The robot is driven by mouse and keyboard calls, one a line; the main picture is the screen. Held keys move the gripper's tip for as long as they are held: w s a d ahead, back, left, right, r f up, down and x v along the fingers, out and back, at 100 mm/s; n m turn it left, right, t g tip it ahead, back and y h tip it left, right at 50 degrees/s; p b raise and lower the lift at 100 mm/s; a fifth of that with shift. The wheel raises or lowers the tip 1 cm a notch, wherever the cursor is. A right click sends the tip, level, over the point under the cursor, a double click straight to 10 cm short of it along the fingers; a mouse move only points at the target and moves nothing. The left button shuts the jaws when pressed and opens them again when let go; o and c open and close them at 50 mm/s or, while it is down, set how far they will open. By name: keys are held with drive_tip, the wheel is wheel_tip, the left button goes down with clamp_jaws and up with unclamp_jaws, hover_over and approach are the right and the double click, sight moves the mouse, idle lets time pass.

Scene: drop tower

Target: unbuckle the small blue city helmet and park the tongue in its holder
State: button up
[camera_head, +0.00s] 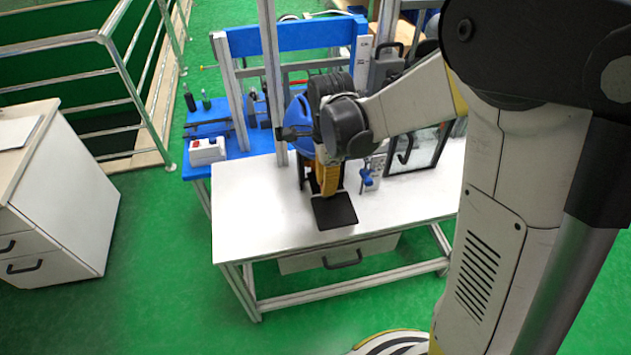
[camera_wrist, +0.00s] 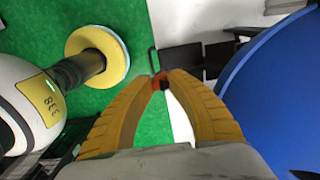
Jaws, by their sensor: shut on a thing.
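The blue helmet (camera_head: 298,112) is on the white table, partly hidden behind my wrist. In the wrist view its smooth blue shell (camera_wrist: 282,90) fills the right side, beside my fingers. My gripper (camera_head: 327,188) points down over the table, and its yellow fingers hide much of what is behind them. In the wrist view my gripper (camera_wrist: 160,82) has its fingertips closed on a small red and dark piece, apparently the buckle tongue (camera_wrist: 159,79). I cannot make out the strap's run or the buckle body. I cannot identify the tongue holder for certain.
A black pad (camera_head: 334,211) lies on the white table (camera_head: 262,215) below my gripper. A small blue fixture (camera_head: 367,178) stands to its right, near a black-framed panel (camera_head: 418,150). Metal posts (camera_head: 271,80) rise behind. The table's front left is clear.

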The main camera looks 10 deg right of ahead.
drive_tip(key=shift+w+d+r, duration=0.5)
drive_tip(key=shift+w+d, duration=0.65)
drive_tip(key=shift+d, duration=4.2)
drive_tip(key=shift+w+d+r, duration=0.5)
drive_tip(key=shift+w+d, duration=0.65)
drive_tip(key=shift+d, duration=4.15)
drive_tip(key=w+d+r+p, duration=0.2)
drive_tip(key=w+r+p, duration=0.4)
drive_tip(key=w+r, duration=0.2)
drive_tip(key=shift+w+r+p, duration=0.3)
drive_tip(key=shift+w+r, duration=0.1)
drive_tip(key=shift+w, duration=0.05)
drive_tip(key=shift+w+a, duration=0.1)
drive_tip(key=shift+a, duration=0.05)
drive_tip(key=w+a, duration=0.4)
drive_tip(key=a, duration=0.1)
drive_tip(key=shift+w+r+p, duration=0.15)
drive_tip(key=shift+r+p, duration=0.1)
drive_tip(key=shift+p, duration=0.05)
drive_tip(key=shift+f, duration=0.15)
drive_tip(key=shift+f+b, duration=0.55)
drive_tip(key=shift+f, duration=0.2)
